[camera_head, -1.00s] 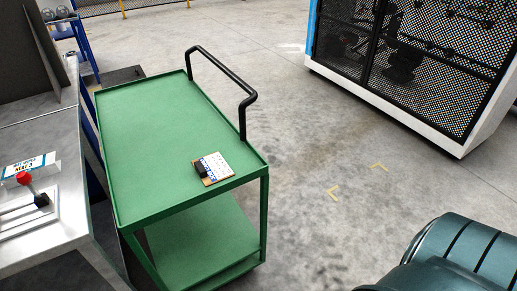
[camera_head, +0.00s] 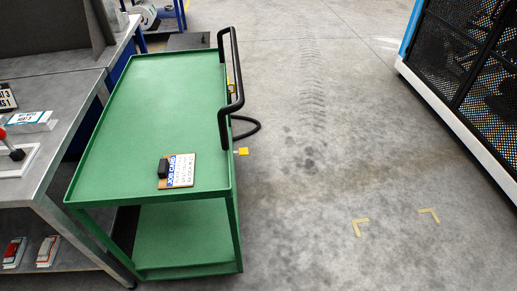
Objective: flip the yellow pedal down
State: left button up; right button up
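A green cart (camera_head: 140,95) with a black handle (camera_head: 239,95) stands left of centre. A small yellow tab (camera_head: 243,152) sticks out low beside the cart's right side, near the floor. I cannot tell for sure which of these is the pedal, nor whether either is up or down. Neither of my grippers is in view.
A job card with a black block (camera_head: 178,171) lies on the cart top. A grey workbench (camera_head: 60,92) stands close on the left. A mesh-sided cabinet (camera_head: 470,60) is at right. Concrete floor (camera_head: 310,190) with yellow corner marks is clear between.

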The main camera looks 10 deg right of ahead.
aim_at(242, 151)
jog(key=l, duration=0.3)
jog(key=i+l, duration=0.15)
jog(key=l, duration=0.15)
jog(key=i+l, duration=0.4)
jog(key=l, duration=0.15)
jog(key=i+l, duration=0.65)
jog(key=i, duration=0.2)
jog(key=j+u, duration=0.05)
